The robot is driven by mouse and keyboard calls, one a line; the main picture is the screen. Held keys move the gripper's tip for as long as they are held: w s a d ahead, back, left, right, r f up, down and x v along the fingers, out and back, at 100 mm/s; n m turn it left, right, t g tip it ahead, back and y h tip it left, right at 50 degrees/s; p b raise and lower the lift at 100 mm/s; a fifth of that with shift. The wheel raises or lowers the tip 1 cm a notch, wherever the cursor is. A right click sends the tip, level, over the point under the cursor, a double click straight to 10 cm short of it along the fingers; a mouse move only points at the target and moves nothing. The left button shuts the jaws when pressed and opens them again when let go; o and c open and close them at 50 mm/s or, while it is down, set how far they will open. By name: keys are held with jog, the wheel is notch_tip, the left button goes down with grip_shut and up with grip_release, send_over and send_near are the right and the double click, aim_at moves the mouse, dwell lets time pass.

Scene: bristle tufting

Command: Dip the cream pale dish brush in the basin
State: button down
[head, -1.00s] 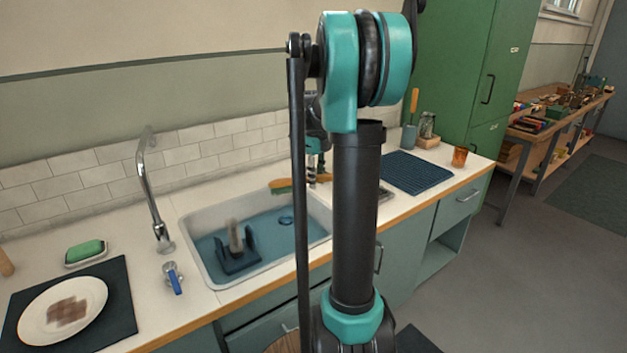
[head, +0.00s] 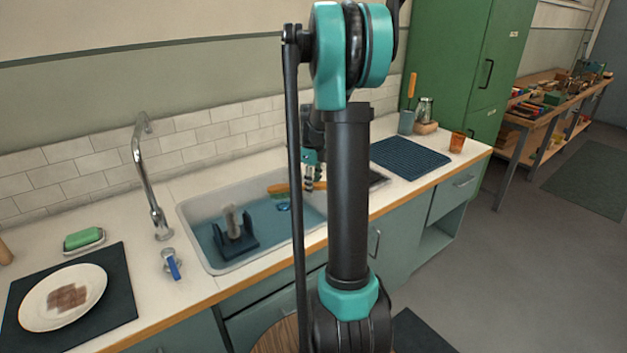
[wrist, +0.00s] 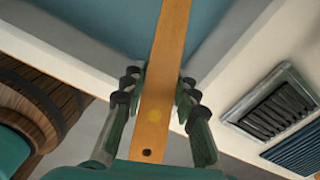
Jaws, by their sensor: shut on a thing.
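My gripper (head: 313,178) is shut on the flat orange-brown wooden handle of a dish brush (head: 280,188). In the wrist view, my gripper (wrist: 159,82) has a finger on each side of the handle (wrist: 153,112), near its holed end. The handle points away over the blue water. Cream bristles cannot be made out. The white basin (head: 188,226) holds blue water. I cannot tell whether the brush touches it.
A dark blue holder (head: 236,247) with a pale upright piece stands in the basin's left part. A tap (head: 150,190) rises at the basin's left. A plate (head: 40,310) lies on a dark mat. A ribbed blue mat (head: 410,165) lies right of the basin.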

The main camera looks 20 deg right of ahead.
notch_tip(320, 180, down, 8)
jog(key=shift+f, duration=0.25)
dwell(0.5)
dwell(0.6)
jog(key=shift+r, duration=7.95)
jog(key=shift+r, duration=2)
